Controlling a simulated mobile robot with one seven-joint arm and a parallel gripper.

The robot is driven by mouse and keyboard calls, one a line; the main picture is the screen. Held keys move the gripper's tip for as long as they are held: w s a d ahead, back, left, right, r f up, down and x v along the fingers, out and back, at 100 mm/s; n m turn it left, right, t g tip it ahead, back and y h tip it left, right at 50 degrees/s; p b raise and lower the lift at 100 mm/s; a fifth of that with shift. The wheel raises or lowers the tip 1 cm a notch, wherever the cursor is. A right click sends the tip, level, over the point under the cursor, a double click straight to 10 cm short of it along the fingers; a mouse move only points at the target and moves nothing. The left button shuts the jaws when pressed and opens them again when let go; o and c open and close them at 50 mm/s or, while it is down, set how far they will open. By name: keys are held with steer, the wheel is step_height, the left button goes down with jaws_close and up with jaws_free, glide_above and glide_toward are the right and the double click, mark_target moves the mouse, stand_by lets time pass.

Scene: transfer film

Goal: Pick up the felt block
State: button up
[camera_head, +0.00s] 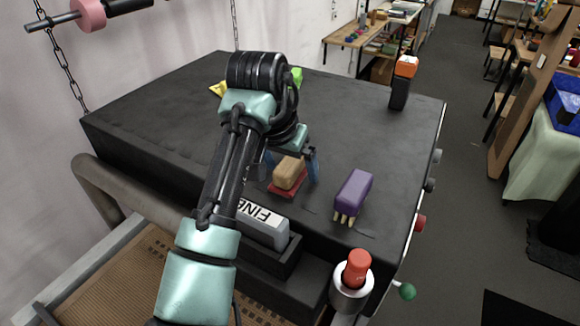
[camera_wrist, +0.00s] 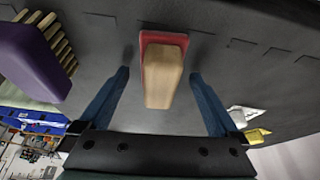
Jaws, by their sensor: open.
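The felt block (camera_head: 289,172) looks like a tan wooden block on a red pad, standing on the black table top near its front edge. In the wrist view the felt block (camera_wrist: 163,82) is centred, with its wooden part toward the camera and its red pad beyond. My gripper (camera_head: 290,160) is over the block, its blue fingers wide open. In the wrist view the fingers of my gripper (camera_wrist: 159,76) lie one on each side of the block, with a gap on both sides. My arm hides part of the table behind the block.
A purple brush (camera_head: 354,191) with pale bristles stands right of the block. A black holder (camera_head: 285,262) with a grey piece marked "FINE" is in front. A red-topped cylinder (camera_head: 357,268) stands at the front right. An orange-and-black object (camera_head: 402,84) stands at the back right.

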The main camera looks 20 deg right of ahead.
mark_target(290, 161)
steer(key=c, duration=1.5)
steer(key=shift+r, duration=0.1)
step_height(290, 161, up, 10)
steer(key=b, duration=0.3)
